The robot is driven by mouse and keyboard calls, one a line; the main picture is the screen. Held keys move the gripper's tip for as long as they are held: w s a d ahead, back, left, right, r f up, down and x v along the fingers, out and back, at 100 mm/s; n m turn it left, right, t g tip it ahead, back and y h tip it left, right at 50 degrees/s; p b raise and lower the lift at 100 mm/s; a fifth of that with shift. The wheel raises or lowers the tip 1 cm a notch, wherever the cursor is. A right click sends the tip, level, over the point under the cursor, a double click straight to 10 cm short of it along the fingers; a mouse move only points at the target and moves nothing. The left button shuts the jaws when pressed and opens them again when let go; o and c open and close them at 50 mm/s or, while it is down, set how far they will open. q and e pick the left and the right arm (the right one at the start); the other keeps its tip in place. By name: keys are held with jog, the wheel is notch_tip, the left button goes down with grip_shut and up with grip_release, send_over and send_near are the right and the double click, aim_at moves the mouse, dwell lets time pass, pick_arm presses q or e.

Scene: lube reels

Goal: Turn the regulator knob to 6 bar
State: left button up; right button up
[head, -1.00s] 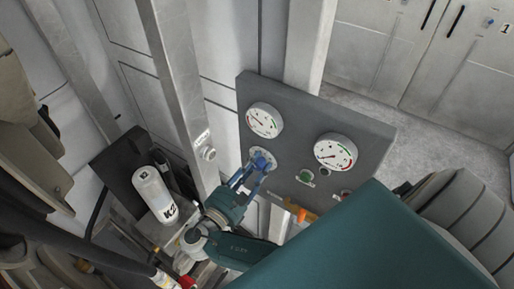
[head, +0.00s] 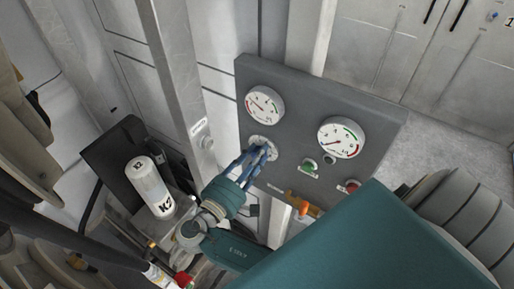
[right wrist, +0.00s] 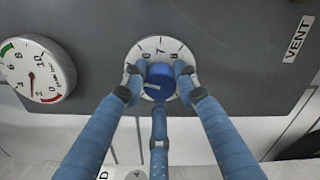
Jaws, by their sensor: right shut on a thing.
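The regulator knob (right wrist: 160,78) is a blue cap on a round white dial plate (right wrist: 158,46); the numbers 6, 7 and 8 show along the plate's upper edge. My right gripper (right wrist: 160,84) has its blue fingers shut around the knob. A short pale mark on the knob's face lies near the lower finger; which number it points to I cannot tell. In the head view the right gripper (head: 266,152) reaches the dial plate (head: 259,142) on the grey panel (head: 300,110) and hides the knob. My left gripper is not in view.
Two round gauges, left (head: 264,104) and right (head: 341,137), sit above and right of the knob. A green button (head: 309,168), a red one (head: 349,186) and an orange valve handle (head: 301,203) are close by. A metal post (head: 178,80) stands left.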

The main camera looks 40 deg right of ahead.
jog(key=m+b, duration=0.5)
jog(key=shift+f, duration=0.35)
jog(key=shift+r+m+b, duration=0.2)
jog(key=shift+m+b, duration=0.9)
jog(key=shift+m, duration=0.2)
jog(key=o, duration=1.2)
jog(key=shift+r, duration=0.1)
jog(key=shift+c, duration=0.2)
